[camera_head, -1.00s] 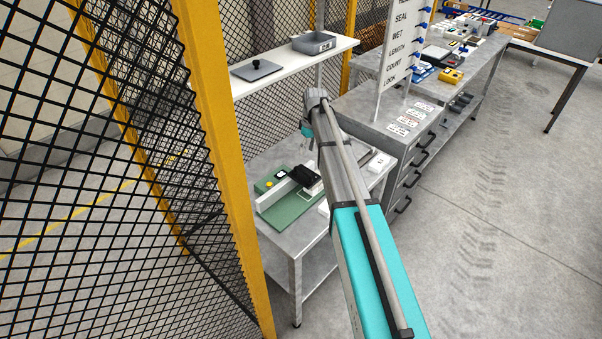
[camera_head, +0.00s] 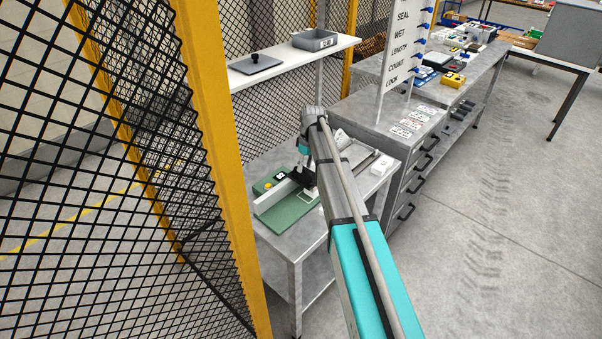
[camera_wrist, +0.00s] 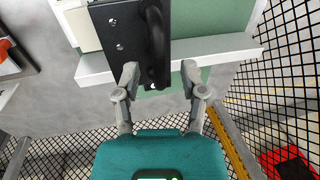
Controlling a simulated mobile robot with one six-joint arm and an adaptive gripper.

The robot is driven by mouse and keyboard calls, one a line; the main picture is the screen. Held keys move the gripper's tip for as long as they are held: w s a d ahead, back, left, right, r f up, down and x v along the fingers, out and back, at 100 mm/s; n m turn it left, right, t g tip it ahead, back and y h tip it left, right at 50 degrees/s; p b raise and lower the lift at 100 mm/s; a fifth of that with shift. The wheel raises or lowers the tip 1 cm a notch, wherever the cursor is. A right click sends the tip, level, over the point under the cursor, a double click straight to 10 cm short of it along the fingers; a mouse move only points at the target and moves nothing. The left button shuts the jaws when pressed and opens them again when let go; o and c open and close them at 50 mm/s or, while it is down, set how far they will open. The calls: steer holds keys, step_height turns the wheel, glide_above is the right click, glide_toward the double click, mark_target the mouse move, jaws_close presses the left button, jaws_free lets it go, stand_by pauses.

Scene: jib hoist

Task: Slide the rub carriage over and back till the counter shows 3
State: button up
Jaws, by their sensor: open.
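The rub rig has a green base (camera_head: 293,211) on the grey table, with a pale rail (camera_head: 272,196) along it. A small dark box with a white face (camera_head: 280,176), perhaps the counter, is at its back; no figure is readable. In the wrist view the black carriage (camera_wrist: 124,38) sits across the rail (camera_wrist: 215,49) and bears an upright black handle (camera_wrist: 157,40). My gripper (camera_wrist: 159,70) is open, with one finger on each side of the handle's near end; contact cannot be told. In the head view my gripper (camera_head: 309,181) is down at the rig and partly hides the carriage.
Yellow-framed mesh fencing (camera_head: 218,150) stands close on the left. A shelf (camera_head: 290,62) with a grey tray (camera_head: 315,40) hangs above the table's back. A drawer cabinet (camera_head: 405,165) with cards and a sign stands to the right.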

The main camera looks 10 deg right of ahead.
steer(key=shift+f+b, duration=0.3)
steer(key=shift+f, duration=0.2)
